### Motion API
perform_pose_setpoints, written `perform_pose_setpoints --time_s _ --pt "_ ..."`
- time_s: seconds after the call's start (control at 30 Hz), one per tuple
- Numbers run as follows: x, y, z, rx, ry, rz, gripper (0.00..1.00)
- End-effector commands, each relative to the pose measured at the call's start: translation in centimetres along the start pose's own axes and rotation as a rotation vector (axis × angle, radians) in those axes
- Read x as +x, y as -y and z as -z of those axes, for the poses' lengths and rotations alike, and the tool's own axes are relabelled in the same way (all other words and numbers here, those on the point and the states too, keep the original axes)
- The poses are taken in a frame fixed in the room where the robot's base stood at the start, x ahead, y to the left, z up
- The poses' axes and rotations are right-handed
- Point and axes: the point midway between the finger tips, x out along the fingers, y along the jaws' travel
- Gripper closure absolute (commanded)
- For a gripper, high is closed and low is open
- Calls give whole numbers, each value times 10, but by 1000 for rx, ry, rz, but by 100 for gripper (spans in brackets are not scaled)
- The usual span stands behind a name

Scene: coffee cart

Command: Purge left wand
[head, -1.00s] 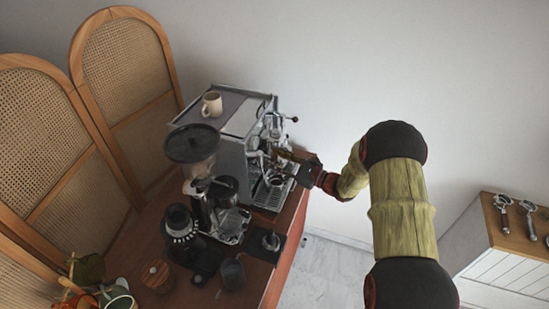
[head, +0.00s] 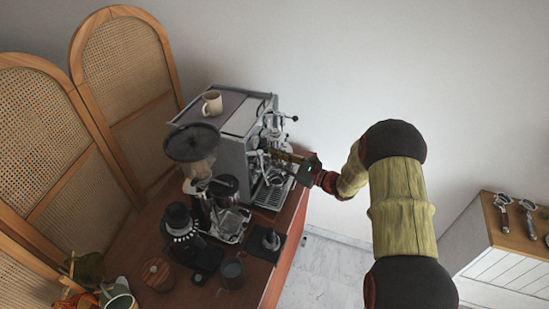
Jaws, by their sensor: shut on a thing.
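The chrome espresso machine (head: 231,152) stands on the wooden cart, its front turned to the right. My gripper (head: 275,154) reaches in from the right to the near end of that front, above the drip tray (head: 272,190). Its fingers are shut on a small part there, at the side of the left wand. The part is mostly hidden by the fingers, and I cannot tell whether it is the wand or its lever. A lever with a dark knob (head: 294,118) sticks out at the far end of the front, apart from my gripper.
A beige mug (head: 212,103) stands on the machine's top. A grinder (head: 193,145), a dark pitcher (head: 224,188), a tamper (head: 270,240) and a dark cup (head: 233,273) stand nearer on the cart. Floor between is clear.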

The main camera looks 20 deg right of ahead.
Motion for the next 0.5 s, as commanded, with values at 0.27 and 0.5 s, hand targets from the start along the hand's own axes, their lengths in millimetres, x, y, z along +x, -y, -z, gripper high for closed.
perform_pose_setpoints --time_s 0.27,0.5 --pt "0 1 -3 -6 -23 -3 100" --pt "1 2 -11 -32 -137 -26 100"
